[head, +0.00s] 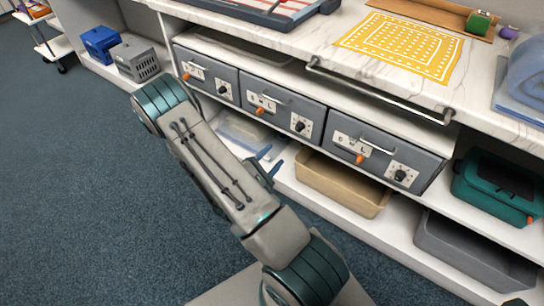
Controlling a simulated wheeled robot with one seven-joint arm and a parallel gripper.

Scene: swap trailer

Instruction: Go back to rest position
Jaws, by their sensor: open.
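My gripper (271,160) shows in the head view just past the right edge of my own arm link, which hides most of it. Its two blue fingertips stand apart, and nothing shows between them. It appears in front of the lower shelf, close in the picture to a clear bin (240,130) and a tan bin (345,187). I cannot tell whether it touches anything. My arm is folded, with its elbow at the upper left.
A marble-topped counter (300,42) runs along the back, with a metal rail (380,92) on its front. Grey drawers (285,107) sit below. A teal case (498,185) and grey bin (470,250) are at right. Blue carpet (75,190) is clear at left.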

